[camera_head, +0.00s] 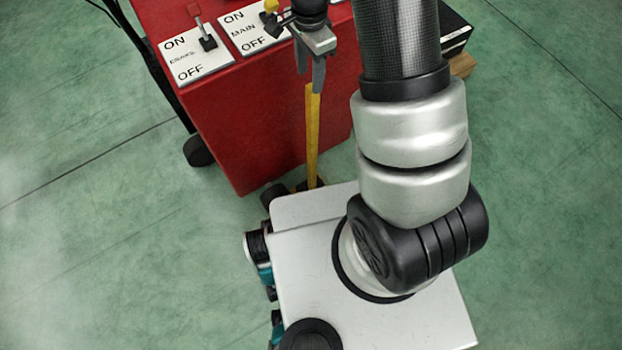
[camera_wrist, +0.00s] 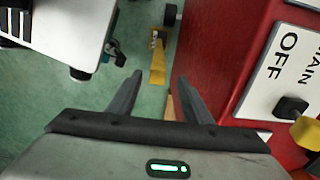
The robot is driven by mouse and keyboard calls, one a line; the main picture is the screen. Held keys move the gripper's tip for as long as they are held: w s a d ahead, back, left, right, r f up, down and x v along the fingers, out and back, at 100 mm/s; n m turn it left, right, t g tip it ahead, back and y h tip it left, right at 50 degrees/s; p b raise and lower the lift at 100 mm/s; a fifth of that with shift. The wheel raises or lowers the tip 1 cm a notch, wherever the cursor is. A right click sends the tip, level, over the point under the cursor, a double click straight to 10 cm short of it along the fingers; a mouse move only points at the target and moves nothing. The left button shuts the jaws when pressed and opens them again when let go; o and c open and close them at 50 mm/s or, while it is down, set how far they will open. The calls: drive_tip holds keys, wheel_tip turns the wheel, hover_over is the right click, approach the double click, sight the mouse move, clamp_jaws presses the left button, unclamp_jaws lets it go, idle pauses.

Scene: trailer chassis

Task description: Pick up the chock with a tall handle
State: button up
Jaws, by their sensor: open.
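The chock's tall yellow handle (camera_head: 312,140) stands upright in front of the red cabinet in the head view. Its lower end is down near the floor, and its base is mostly hidden behind my white base plate. In the wrist view the handle (camera_wrist: 158,66) shows between and beyond my fingers. My gripper (camera_head: 311,76) is open and empty, fingers pointing down, right at the top of the handle. In the wrist view my gripper (camera_wrist: 158,82) has a finger on each side of the handle's picture. I cannot tell whether the handle's top is between the fingertips or just below them.
A red cabinet (camera_head: 260,130) with ON/OFF switch plates (camera_head: 197,55) stands close beside the handle and near my gripper. A black caster wheel (camera_head: 198,151) is at its left. Green floor (camera_head: 90,220) is open to the left.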

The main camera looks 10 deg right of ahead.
sight(312, 107)
wheel_tip(312, 107, down, 8)
drive_tip(key=shift+b, duration=0.8)
drive_tip(key=f, duration=0.1)
drive_tip(key=f+b, duration=0.1)
drive_tip(key=f, duration=0.3)
drive_tip(key=shift+d+f+b, duration=0.1)
drive_tip(key=shift+d+b, duration=0.2)
drive_tip(key=shift+b, duration=0.05)
drive_tip(key=shift+s, duration=0.1)
clamp_jaws()
idle(0.3)
